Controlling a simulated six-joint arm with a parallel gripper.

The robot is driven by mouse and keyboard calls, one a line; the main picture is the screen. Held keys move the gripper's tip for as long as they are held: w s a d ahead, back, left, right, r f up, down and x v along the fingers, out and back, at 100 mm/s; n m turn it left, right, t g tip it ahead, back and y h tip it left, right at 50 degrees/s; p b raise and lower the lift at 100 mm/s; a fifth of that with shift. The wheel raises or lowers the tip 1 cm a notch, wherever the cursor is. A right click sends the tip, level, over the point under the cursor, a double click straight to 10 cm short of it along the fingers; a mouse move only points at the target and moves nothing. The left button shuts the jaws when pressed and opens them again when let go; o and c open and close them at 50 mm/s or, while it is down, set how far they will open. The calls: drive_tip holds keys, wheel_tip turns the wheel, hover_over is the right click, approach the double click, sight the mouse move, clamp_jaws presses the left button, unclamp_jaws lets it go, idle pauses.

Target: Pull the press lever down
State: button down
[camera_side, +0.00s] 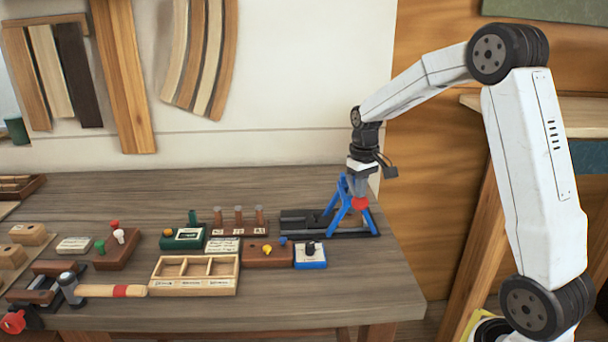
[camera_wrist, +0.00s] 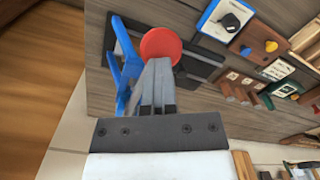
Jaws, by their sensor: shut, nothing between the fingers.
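The press stands near the right end of the bench, with a blue frame (camera_side: 341,198) on a dark base (camera_side: 305,222). The red round knob of the press lever (camera_side: 361,203) shows at the front of the frame. In the wrist view the red knob (camera_wrist: 161,46) lies just beyond my fingertips, with the blue frame (camera_wrist: 124,65) to its left. My gripper (camera_side: 359,190) points down and is shut and empty, its tips right at the knob. My fingers (camera_wrist: 157,85) overlap the knob's lower edge in the wrist view; I cannot tell whether they touch it. The lever's shaft is mostly hidden.
A blue-and-white box with a black dial (camera_side: 311,254) and a wooden block with coloured knobs (camera_side: 268,253) sit in front of the press. A row of pegs (camera_side: 239,221) stands to its left. A hammer (camera_side: 110,290) and an open wooden tray (camera_side: 195,276) lie farther left. The bench's right front is clear.

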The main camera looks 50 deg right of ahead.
drive_tip(key=shift+w+d+r, duration=0.2)
drive_tip(key=shift+d+r, duration=0.05)
drive_tip(key=shift+r, duration=0.4)
drive_tip(key=shift+w+d+r, duration=0.2)
drive_tip(key=shift+w+r, duration=0.05)
drive_tip(key=shift+r, duration=0.4)
drive_tip(key=shift+w+d+r, duration=0.2)
drive_tip(key=shift+d+r, duration=0.05)
drive_tip(key=shift+r, duration=0.55)
wheel_tip(320, 180, up, 9)
drive_tip(key=w+d, duration=0.1)
drive_tip(key=shift+w+d, duration=0.15)
idle(0.4)
drive_tip(key=s+a+f+n+t, duration=0.15)
drive_tip(key=s+a+f, duration=0.25)
drive_tip(key=a+f, duration=0.8)
drive_tip(key=s+a+f+n+t, duration=0.1)
drive_tip(key=s+a+f, duration=0.6)
drive_tip(key=s+a, duration=0.2)
drive_tip(key=shift+s+a+f, duration=0.15)
drive_tip(key=shift+s+a, duration=0.2)
drive_tip(key=shift+s, duration=0.7)
